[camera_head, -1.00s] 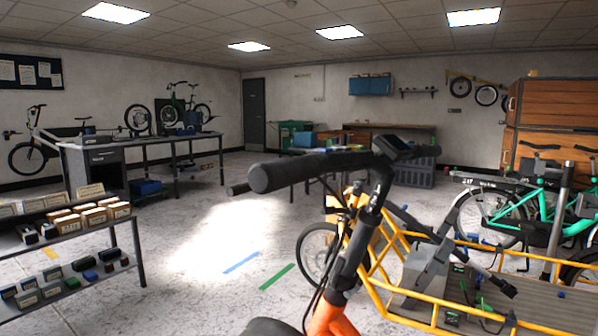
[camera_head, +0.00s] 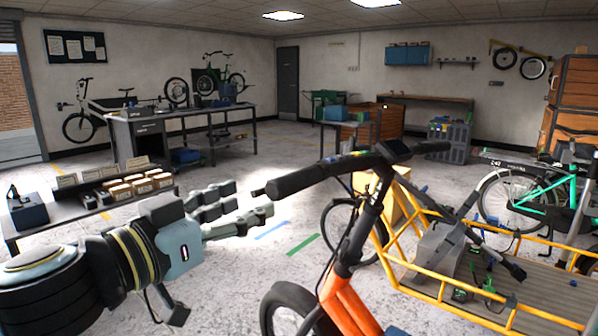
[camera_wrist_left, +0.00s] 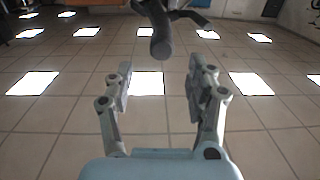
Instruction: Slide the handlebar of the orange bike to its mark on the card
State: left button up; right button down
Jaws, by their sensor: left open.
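The orange bike (camera_head: 345,303) stands in front of me, its front facing left. Its handlebar has a black grip (camera_head: 296,181) that points left towards my left gripper. My left gripper (camera_head: 250,203) is open and empty, just left of and slightly below the grip's end, apart from it. In the left wrist view the grip (camera_wrist_left: 161,42) shows beyond the open fingers (camera_wrist_left: 158,88), roughly between them. A small coloured strip (camera_head: 344,156) shows by the handlebar; I cannot tell whether it is the card, and I make out no clear mark. My right gripper is out of view.
The bike's yellow cargo frame (camera_head: 416,267) with its loaded bed fills the lower right. A teal bike (camera_head: 540,198) stands behind it. A low shelf with small boxes (camera_head: 133,188) is at left, behind my left arm. Open floor with blue and green tape (camera_head: 303,244) lies beyond the handlebar.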

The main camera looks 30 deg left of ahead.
aim_at(289, 185)
pick_arm(q)
jog(key=w+p, duration=0.4)
jog(key=w, duration=0.5)
jog(key=shift+w+f, duration=0.1)
jog(key=shift+w, duration=0.2)
jog(key=shift+w+f, duration=0.1)
jog(key=shift+w, duration=0.55)
jog(key=c, duration=1)
grip_shut()
